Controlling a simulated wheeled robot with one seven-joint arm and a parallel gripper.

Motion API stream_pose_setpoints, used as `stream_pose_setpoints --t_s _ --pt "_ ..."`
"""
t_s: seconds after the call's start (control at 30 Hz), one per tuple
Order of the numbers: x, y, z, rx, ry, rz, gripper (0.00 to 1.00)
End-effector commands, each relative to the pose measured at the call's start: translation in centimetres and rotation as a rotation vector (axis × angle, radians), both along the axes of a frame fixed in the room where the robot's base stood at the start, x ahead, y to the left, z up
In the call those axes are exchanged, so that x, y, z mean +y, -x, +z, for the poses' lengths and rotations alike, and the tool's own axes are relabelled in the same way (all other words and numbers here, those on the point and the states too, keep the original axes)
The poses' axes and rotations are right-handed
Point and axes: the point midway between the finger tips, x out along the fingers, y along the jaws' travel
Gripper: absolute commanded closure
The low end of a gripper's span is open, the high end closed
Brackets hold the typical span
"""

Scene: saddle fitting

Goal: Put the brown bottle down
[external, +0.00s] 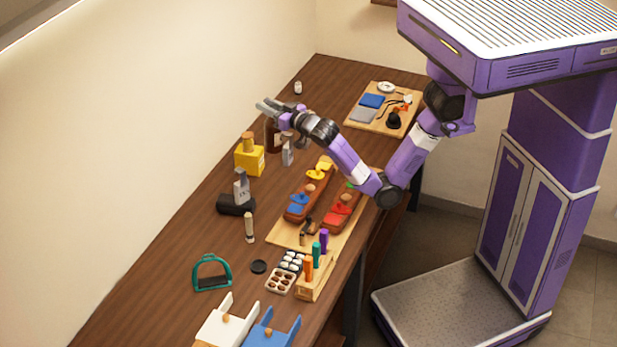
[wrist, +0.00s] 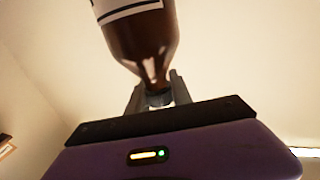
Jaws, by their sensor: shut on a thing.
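The brown bottle (wrist: 141,38) has a white label and a narrow neck. In the wrist view its neck sits between the two fingers of my gripper (wrist: 158,94), which is shut on it. In the external view my gripper (external: 268,107) is over the far left part of the table, and the bottle (external: 272,138) shows as a dark brown shape just below it, partly hidden by the hand. I cannot tell whether its base touches the table.
A yellow bottle (external: 249,157) and a small grey bottle (external: 287,152) stand close by on the wooden table (external: 205,220). A wooden board (external: 363,122) with small items lies at the back right. Bare wood shows behind the gripper, near a small white jar (external: 298,88).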

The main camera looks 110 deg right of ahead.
Motion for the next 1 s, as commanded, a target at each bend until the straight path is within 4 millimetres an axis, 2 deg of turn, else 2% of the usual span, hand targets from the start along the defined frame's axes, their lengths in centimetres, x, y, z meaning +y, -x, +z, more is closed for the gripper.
stream_pose_setpoints --t_s 0.03,0.1,0.4,0.8,1.0 --pt "-1.7 1.0 0.0 -0.001 0.0 -0.038 1.0" --pt "-3.6 2.2 0.0 0.001 -0.001 -0.084 1.0" --pt "-9.8 6.9 -0.3 0.005 -0.005 -0.237 1.0" --pt "-15.1 12.3 -0.5 0.009 -0.01 -0.387 1.0" --pt "-16.8 14.3 -0.6 0.011 -0.012 -0.441 1.0"
